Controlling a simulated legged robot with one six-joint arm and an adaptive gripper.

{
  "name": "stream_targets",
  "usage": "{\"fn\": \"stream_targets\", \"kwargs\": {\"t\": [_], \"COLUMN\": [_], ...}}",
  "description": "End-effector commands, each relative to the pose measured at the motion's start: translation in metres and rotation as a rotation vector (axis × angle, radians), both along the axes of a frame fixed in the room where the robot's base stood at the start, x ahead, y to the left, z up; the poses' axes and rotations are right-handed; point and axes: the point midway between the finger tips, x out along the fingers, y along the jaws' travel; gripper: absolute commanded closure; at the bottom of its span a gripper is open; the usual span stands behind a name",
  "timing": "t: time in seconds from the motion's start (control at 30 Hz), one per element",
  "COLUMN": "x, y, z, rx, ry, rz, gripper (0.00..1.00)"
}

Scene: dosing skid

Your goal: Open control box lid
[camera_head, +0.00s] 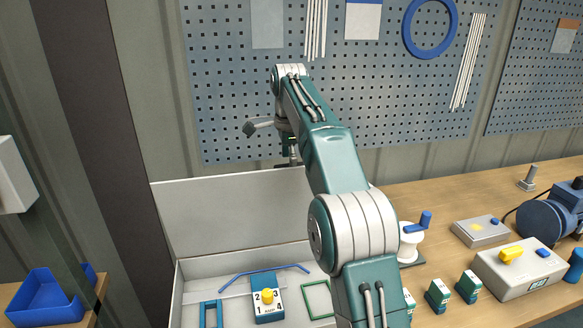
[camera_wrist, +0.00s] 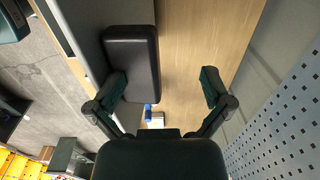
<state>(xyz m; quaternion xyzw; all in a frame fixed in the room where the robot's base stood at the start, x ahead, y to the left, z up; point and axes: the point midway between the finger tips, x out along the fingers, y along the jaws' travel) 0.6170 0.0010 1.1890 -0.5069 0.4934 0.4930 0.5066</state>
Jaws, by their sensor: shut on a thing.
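The control box (camera_head: 178,290) stands on the bench, its grey lid (camera_head: 225,215) raised nearly upright at the back. Inside show a yellow knob (camera_head: 268,296) on a numbered blue-edged plate, a blue bar and coloured frames. My gripper (camera_head: 289,162) is at the lid's top edge, partly hidden by my arm. In the wrist view, a black handle block (camera_wrist: 132,62) on the lid lies against the left finger of my gripper (camera_wrist: 162,86). The fingers look spread, and the grip on the handle is not fully clear there.
A perforated panel (camera_head: 380,90) with hanging tools stands behind. On the bench at right are a grey box with a yellow switch (camera_head: 515,270), a blue pump (camera_head: 550,218) and a white valve with a blue handle (camera_head: 411,240). A blue bin (camera_head: 45,300) sits at lower left.

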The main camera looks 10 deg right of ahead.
Motion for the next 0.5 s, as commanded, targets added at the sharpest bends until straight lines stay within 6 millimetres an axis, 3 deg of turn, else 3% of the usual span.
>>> {"fn": "stream_targets", "kwargs": {"t": [0.03,0.5], "x": [0.008,0.021], "y": [0.0,0.0], "z": [-0.021,-0.023], "rx": [0.0,0.0], "ry": [0.029,0.03], "rz": [0.0,0.0], "gripper": [0.62,0.61]}}
